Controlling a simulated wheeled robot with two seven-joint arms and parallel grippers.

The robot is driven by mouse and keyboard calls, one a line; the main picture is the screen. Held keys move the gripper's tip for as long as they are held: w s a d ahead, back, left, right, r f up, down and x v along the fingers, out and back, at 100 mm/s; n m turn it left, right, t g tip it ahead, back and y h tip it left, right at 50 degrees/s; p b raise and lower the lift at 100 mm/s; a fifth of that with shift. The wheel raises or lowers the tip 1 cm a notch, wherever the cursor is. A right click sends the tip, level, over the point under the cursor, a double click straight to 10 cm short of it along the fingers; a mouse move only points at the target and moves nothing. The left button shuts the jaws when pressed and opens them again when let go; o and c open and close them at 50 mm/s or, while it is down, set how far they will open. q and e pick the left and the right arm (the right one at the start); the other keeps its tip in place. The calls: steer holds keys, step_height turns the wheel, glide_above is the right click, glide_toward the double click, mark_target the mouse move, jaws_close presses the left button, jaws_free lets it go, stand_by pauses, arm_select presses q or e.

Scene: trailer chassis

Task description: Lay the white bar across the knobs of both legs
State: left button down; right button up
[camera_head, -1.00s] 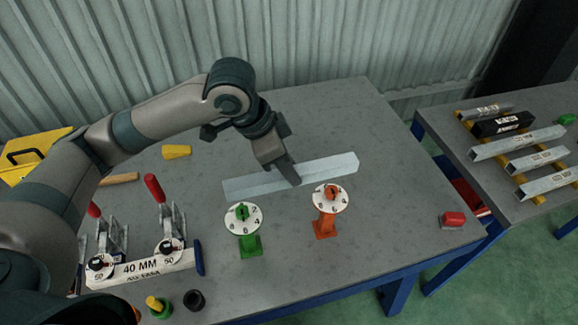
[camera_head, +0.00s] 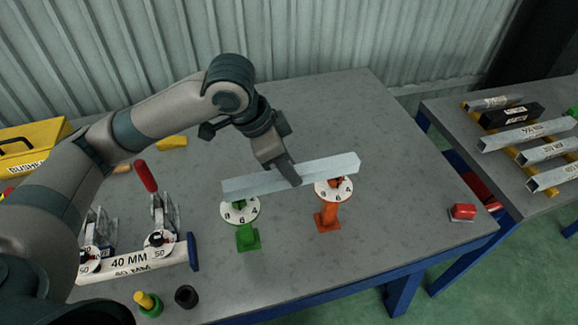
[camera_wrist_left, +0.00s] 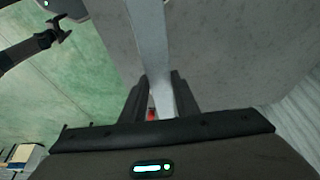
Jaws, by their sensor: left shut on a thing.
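The white bar (camera_head: 325,170) is a long pale square bar, running left to right in the head view. My left gripper (camera_head: 289,176) is shut on it near its middle, from above. In the left wrist view the bar (camera_wrist_left: 150,40) runs between the two fingers (camera_wrist_left: 160,98). The green leg (camera_head: 247,236) and the orange leg (camera_head: 327,216) stand upright, each with a white numbered dial. The bar overlaps the tops of both dials and partly hides their knobs. I cannot tell whether it touches them.
A white 40 MM beam (camera_head: 140,259) with clamps lies at the left. A black ring (camera_head: 187,296) and a green-and-yellow piece (camera_head: 149,303) are near the front edge. A red block (camera_head: 463,212) sits at the right. A second table (camera_head: 450,125) holds several bars.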

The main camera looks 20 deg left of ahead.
arm_select(q)
steer(key=shift+f, duration=0.65)
stand_by(0.6)
steer(key=c, duration=1.3)
jaws_free()
steer(key=b+v, duration=0.1)
steer(key=v, duration=1.6)
steer(key=shift+s+a+r+b, duration=0.1)
steer(key=shift+s+a+b, duration=0.05)
steer(key=shift+b, duration=0.25)
